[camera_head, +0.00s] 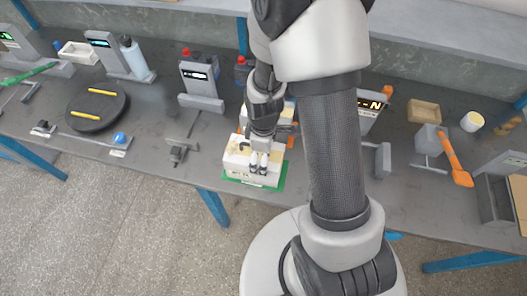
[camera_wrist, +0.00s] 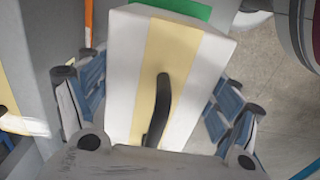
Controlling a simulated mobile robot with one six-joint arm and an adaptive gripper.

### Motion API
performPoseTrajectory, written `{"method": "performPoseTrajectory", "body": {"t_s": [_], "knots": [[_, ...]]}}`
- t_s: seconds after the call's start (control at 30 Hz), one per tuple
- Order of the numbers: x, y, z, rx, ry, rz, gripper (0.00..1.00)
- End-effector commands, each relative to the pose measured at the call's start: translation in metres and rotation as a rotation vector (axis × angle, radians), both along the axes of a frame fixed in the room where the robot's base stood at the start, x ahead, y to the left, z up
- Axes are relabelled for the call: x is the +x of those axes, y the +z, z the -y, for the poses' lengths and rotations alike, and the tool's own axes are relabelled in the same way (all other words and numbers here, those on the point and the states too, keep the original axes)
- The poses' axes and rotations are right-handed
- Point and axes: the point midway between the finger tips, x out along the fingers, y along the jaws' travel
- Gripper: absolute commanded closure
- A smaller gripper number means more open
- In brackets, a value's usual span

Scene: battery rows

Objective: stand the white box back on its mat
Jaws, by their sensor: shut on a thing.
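The white box (camera_head: 235,161) is at the table's front edge in the head view, over a green mat (camera_head: 283,177). Green shows along its front and right side. I cannot tell whether the box rests on the mat or hangs just above it. In the wrist view the box (camera_wrist: 125,60) has a pale yellow band and a black handle, and a green patch of mat (camera_wrist: 190,8) shows past its far end. My gripper (camera_head: 259,164) is over the box, its fingers on both sides of it in the wrist view (camera_wrist: 158,98), shut on it.
A grey fixture (camera_head: 177,150) stands left of the box. A round black tray (camera_head: 97,108) with yellow sticks lies farther left. A grey display stand (camera_head: 200,85) is behind. An orange-handled tool (camera_head: 456,160) is at the right. Bare table lies between the fixture and the box.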

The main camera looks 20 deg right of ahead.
Motion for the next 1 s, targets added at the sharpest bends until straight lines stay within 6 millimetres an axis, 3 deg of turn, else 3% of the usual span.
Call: {"method": "performPoseTrajectory", "body": {"t_s": [0.27, 0.3, 0.53, 1.0], "knots": [[0.0012, -0.0025, 0.0001, 0.0, 0.0, 0.004, 0.82], [0.0, -0.0022, 0.0, 0.0, 0.0, 0.0, 0.14], [0.0001, -0.0018, -0.0001, 0.0, 0.0, 0.0, 0.0], [0.0005, 0.0053, 0.0, 0.0, 0.0, 0.001, 0.0]]}}
